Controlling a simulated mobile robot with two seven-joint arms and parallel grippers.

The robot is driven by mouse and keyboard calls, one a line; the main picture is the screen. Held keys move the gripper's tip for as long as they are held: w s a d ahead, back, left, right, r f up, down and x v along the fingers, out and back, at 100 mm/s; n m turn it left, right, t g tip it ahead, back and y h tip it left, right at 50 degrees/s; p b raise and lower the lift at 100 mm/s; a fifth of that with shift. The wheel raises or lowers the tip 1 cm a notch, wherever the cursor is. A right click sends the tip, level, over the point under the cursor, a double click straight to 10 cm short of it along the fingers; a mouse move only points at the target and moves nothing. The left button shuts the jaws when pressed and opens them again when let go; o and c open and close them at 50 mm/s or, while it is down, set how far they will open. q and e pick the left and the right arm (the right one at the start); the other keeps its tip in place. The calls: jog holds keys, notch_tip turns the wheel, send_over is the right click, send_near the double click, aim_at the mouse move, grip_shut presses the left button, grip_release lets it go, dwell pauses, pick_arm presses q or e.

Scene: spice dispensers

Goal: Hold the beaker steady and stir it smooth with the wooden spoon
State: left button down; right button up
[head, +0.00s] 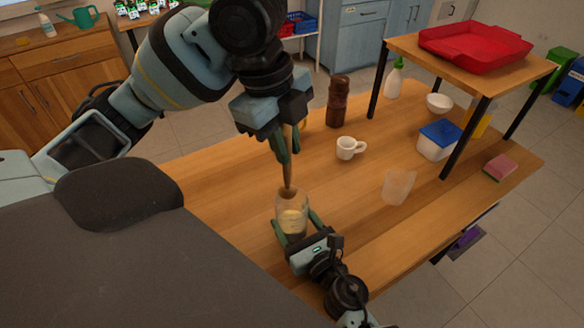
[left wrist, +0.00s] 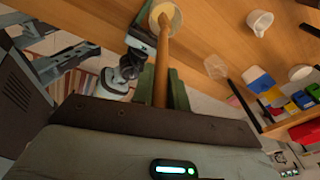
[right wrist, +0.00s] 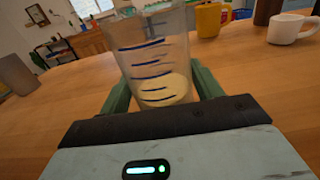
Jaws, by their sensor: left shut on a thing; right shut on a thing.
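The clear beaker (head: 291,223) stands upright on the wooden table, with pale yellow contents at its bottom. My right gripper (head: 297,228) is shut around it from the front; the right wrist view shows blue marks on the beaker (right wrist: 152,60) between the fingers. My left gripper (head: 285,150) is above, pointing down, shut on the wooden spoon (head: 287,174). The spoon hangs nearly upright with its lower end at the beaker's mouth. In the left wrist view the spoon (left wrist: 162,62) overlaps the beaker's opening (left wrist: 160,12). How deep its tip reaches is unclear.
A white mug (head: 350,148), a brown grinder (head: 338,105) and a translucent cup (head: 398,186) stand behind and right of the beaker. A blue-lidded box (head: 438,140) and a raised shelf with a red tray (head: 475,48) are farther right. Table left of the beaker is clear.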

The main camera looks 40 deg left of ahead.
pick_arm(q)
jog(key=shift+r, duration=1.2)
pick_arm(e)
jog(key=o, duration=1)
jog(key=shift+c, duration=0.2)
jog(key=v, duration=1.2)
pick_arm(q)
jog(key=shift+d, duration=0.15)
pick_arm(e)
jog(key=shift+d, duration=0.1)
